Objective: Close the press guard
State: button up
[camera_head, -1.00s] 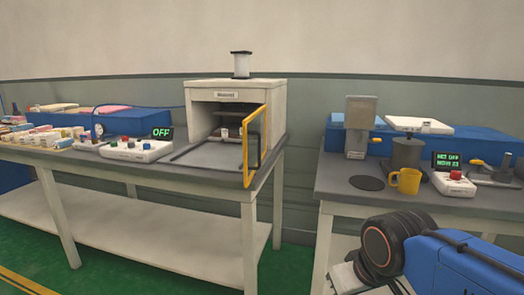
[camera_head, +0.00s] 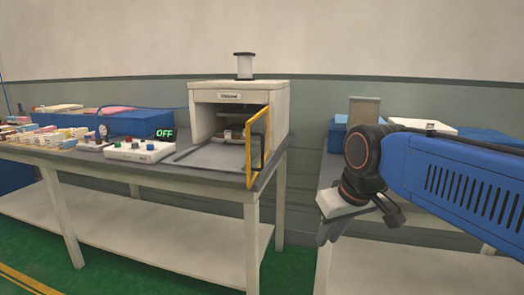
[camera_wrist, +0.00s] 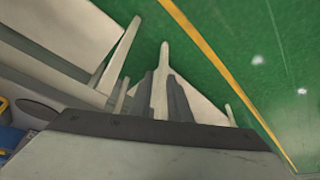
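The press (camera_head: 238,97) is a cream box on the left table, with a dark inside. Its guard (camera_head: 257,150), a yellow-framed panel, stands open, swung out from the press's right front edge toward the viewer. My gripper (camera_head: 330,236) hangs to the right of the guard, apart from it, pointing down in front of the right table. In the wrist view, the grey fingers (camera_wrist: 160,98) show a gap with a pale table leg seen behind it. The gripper is open and empty.
The control box (camera_head: 140,150) and green OFF display (camera_head: 164,133) sit left of the press on the left table (camera_head: 110,165). A gap of floor separates it from the right table (camera_head: 328,178), which my arm partly hides. Blue bins stand behind.

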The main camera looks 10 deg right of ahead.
jog(key=w+a+r+n+y, duration=0.1)
jog(key=w+a+r+n, duration=0.15)
jog(key=w+r, duration=1)
jog(key=w+a+r+n+y, duration=0.1)
jog(key=w+a+r+n, duration=0.15)
jog(key=w+r, duration=1.05)
send_over(262, 166)
jog(key=shift+g, duration=0.3)
jog(key=f, duration=1.4)
jog(key=shift+w+d+f, duration=0.1)
jog(key=shift+w+f, duration=0.2)
grip_shut()
